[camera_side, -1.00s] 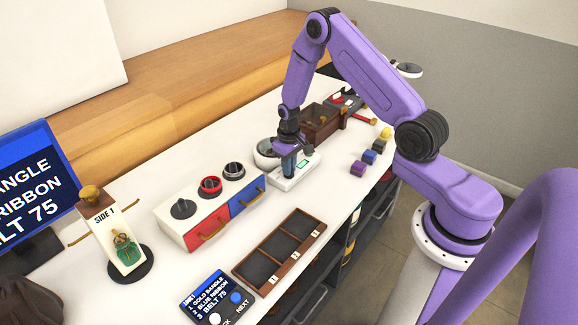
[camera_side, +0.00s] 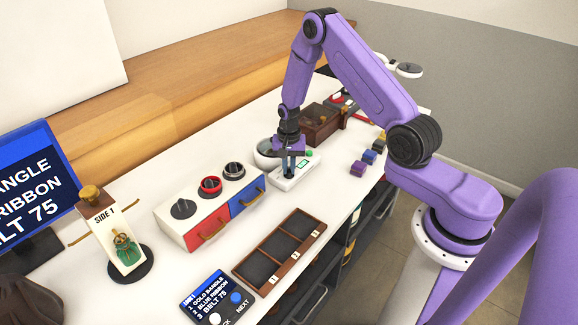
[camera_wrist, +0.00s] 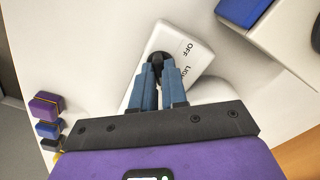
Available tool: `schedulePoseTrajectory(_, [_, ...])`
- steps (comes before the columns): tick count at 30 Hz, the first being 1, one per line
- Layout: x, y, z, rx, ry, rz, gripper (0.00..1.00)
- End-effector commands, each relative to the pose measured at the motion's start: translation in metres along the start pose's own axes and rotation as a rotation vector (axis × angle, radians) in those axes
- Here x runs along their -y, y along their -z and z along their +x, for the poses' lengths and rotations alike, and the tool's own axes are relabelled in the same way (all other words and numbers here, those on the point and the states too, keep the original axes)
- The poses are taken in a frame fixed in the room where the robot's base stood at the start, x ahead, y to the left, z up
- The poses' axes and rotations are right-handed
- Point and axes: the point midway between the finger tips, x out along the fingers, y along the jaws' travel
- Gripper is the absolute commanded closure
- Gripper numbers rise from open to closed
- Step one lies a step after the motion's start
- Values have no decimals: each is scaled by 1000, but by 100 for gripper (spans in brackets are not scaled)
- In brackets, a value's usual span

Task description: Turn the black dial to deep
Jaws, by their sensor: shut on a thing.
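The black dial (camera_wrist: 155,57) sits on a white unit (camera_wrist: 184,49) in the wrist view. Printed words show beside it, "OFF" and one starting with "L", partly hidden by my finger. My gripper (camera_wrist: 158,72) is shut on the dial, with one blue finger on each side. Which mark the dial points to cannot be told.
A box (camera_side: 173,219) with a red and a blue drawer and several knobs stands to the left. Small blocks (camera_side: 358,167) lie to the right. A wooden tray (camera_side: 315,229) is in front.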

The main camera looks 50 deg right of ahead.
Motion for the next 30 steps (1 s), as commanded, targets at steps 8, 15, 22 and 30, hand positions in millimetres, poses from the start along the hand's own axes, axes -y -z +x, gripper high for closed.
schedulePoseTrajectory(8, [0,0,-1,-1,1,111,100])
schedulePoseTrajectory(15, [0,0,-1,-1,1,142,100])
schedulePoseTrajectory(22, [0,1,-1,-1,1,145,100])
schedulePoseTrajectory(30, [0,0,-1,-1,1,144,62])
